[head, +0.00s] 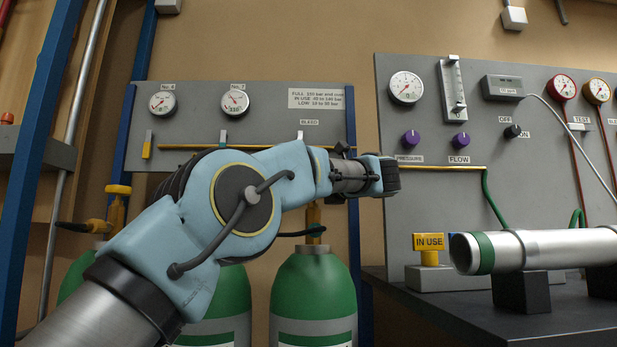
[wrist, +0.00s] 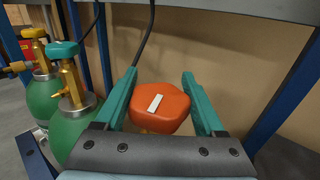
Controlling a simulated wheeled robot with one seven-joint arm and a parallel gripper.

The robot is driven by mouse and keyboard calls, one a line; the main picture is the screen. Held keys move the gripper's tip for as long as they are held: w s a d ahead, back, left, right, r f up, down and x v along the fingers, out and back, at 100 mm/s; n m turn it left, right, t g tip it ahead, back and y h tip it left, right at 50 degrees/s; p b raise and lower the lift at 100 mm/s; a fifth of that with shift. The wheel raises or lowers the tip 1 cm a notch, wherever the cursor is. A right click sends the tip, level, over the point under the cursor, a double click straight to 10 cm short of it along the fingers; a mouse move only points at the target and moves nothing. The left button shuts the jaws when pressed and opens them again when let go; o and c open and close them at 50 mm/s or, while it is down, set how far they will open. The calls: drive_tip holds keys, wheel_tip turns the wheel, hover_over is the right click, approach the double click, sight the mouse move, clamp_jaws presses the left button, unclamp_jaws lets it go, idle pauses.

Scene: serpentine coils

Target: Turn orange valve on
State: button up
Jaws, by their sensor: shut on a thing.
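The orange valve (wrist: 160,107) is a rounded, lobed knob with a white bar mark on top, in the middle of the wrist view. My gripper (wrist: 160,82) has its two teal fingers on either side of the knob and is shut on it. The white mark leans slightly to the right. The valve's stem and cylinder are mostly hidden under the knob and gripper. In the head view my arm reaches across in front of the cylinders, and I cannot make out the orange knob there.
Green cylinders stand below, one (head: 313,290) right of my arm; another (wrist: 78,128) has a teal knob (wrist: 62,50). A gauge panel (head: 275,105) is behind my arm. At right are a control panel (head: 440,130) and a dark bench (head: 470,325) bearing a metal tube (head: 560,247).

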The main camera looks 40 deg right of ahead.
drive_tip(key=shift+a+r+n+y+p, duration=0.15)
drive_tip(key=shift+n+y+p, duration=0.35)
drive_tip(key=shift+y+p, duration=0.3)
drive_tip(key=shift+a+n+y+p, duration=0.1)
drive_tip(key=shift+n+y+p, duration=0.4)
drive_tip(key=shift+y+p, duration=0.3)
drive_tip(key=shift+y, duration=0.3)
drive_tip(key=o, duration=1.3)
drive_tip(key=shift+o, duration=0.2)
drive_tip(key=s+d+p, duration=0.1)
drive_tip(key=s, duration=0.9)
drive_tip(key=shift+s+d, duration=0.3)
drive_tip(key=shift+d, duration=0.05)
drive_tip(key=shift+f, duration=0.2)
